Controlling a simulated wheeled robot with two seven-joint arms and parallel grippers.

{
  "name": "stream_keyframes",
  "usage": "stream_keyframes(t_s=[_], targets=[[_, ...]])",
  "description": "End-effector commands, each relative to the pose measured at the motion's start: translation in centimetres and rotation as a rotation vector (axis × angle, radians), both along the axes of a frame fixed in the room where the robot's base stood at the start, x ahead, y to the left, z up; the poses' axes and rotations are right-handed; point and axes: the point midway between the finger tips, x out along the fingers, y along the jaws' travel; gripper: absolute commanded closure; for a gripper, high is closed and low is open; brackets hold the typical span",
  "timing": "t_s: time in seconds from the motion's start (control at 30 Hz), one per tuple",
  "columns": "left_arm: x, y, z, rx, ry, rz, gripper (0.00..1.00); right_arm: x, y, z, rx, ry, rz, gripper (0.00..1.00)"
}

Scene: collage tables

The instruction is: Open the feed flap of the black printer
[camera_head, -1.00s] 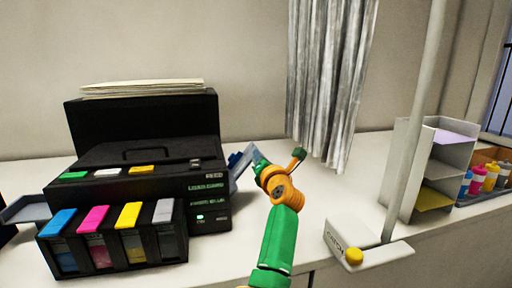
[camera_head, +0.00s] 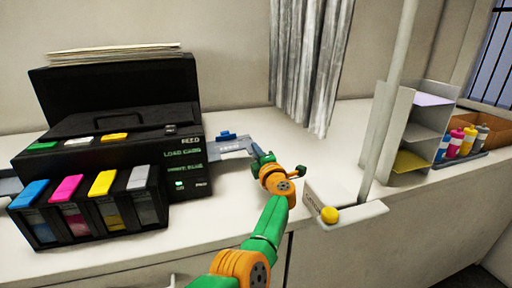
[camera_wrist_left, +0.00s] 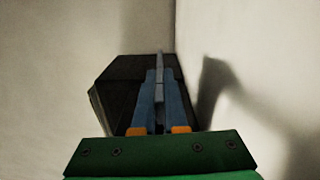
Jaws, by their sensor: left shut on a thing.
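The black printer (camera_head: 110,110) stands at the left of the white table, facing me. A grey flap (camera_head: 232,146) sticks out to the right from its right side, standing away from the body. My left gripper (camera_head: 260,153) is at the flap's outer end. In the left wrist view, the blue fingers (camera_wrist_left: 160,105) are shut on the thin edge of the grey flap (camera_wrist_left: 160,66), with the black printer (camera_wrist_left: 125,80) beyond. A small blue piece (camera_head: 227,135) shows at the flap's upper edge; I cannot tell whether it belongs to it.
Ink cartridges with coloured tops (camera_head: 90,205) stand before the printer. A white stand base with a yellow knob (camera_head: 330,215) and pole is right of my arm. A shelf rack (camera_head: 408,130) and coloured bottles (camera_head: 458,140) are farther right. Clear table lies behind the flap.

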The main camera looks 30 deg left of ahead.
Motion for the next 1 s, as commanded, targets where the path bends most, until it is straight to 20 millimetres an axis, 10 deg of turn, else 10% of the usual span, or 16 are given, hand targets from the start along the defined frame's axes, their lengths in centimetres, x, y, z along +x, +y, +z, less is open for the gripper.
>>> stream_keyframes(t_s=[0.77, 0.87, 1.0], targets=[[-0.08, 0.13, -1.23, 0.058, 0.068, 0.005, 1.0, 0.0, 0.02, -0.57, 0.0, 0.0, 0.0, 0.5], [-0.07, 0.11, -1.24, 0.057, 0.067, 0.004, 0.63, 0.0, 0.01, -0.57, 0.0, 0.0, -0.001, 0.5], [-0.05, 0.08, -1.21, 0.056, 0.066, 0.003, 0.6, 0.0, 0.01, -0.57, 0.0, 0.0, -0.001, 0.5]])
